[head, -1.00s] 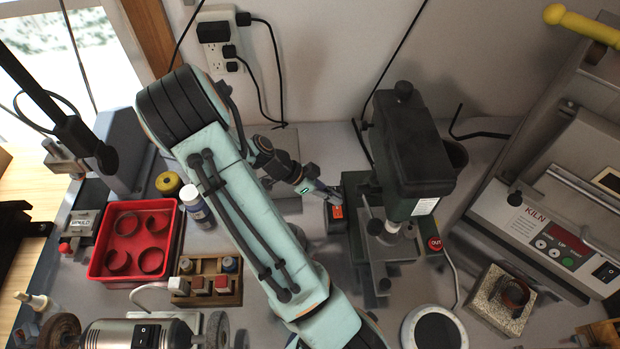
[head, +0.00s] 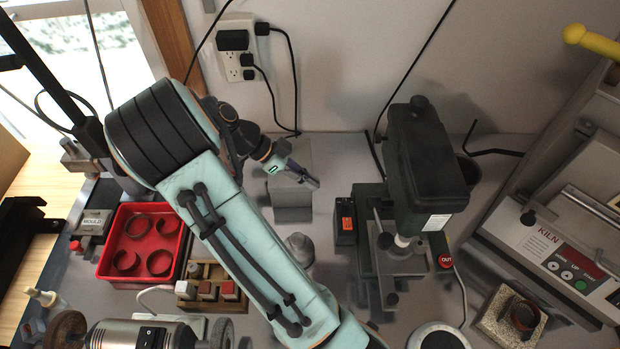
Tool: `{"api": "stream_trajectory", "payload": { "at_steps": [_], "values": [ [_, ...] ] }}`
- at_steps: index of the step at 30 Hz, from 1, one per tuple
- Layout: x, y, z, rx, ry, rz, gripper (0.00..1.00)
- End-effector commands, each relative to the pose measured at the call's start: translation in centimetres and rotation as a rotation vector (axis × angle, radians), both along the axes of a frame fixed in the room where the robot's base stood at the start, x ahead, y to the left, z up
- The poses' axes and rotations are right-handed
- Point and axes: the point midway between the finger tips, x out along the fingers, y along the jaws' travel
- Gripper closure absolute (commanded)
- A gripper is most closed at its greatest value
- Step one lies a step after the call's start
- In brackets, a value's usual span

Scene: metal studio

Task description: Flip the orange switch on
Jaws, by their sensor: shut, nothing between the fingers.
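The orange switch (head: 347,223) is on a small black box at the left side of the dark green drill press (head: 428,165). Its rocker position is too small to tell. My gripper (head: 316,184) is shut and empty. It is up and left of the switch in the picture, clear of it, with its fingertips pointing toward the right. The switch is in plain view and nothing covers it.
A grey block (head: 293,205) stands just below my gripper. A red tray (head: 182,262) with dark rings is at left. A kiln (head: 560,235) stands at right. Bench between block and switch looks clear.

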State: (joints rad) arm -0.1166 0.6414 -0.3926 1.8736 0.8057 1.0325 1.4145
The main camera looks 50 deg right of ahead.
Motion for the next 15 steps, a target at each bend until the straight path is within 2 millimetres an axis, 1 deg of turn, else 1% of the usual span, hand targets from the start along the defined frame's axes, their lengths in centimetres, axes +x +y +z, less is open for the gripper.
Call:
{"api": "stream_trajectory", "payload": {
  "at_steps": [3,5,11,15],
  "values": [
    [-0.7,0.8,0.2,0.003,0.004,0.004,1.0],
    [-0.9,1.0,0.3,0.003,0.002,0.001,1.0],
    [-0.9,1.0,0.2,0.002,0.003,-0.001,1.0],
    [-1.3,0.6,-0.2,0.003,0.006,-0.002,1.0]
  ]
}}
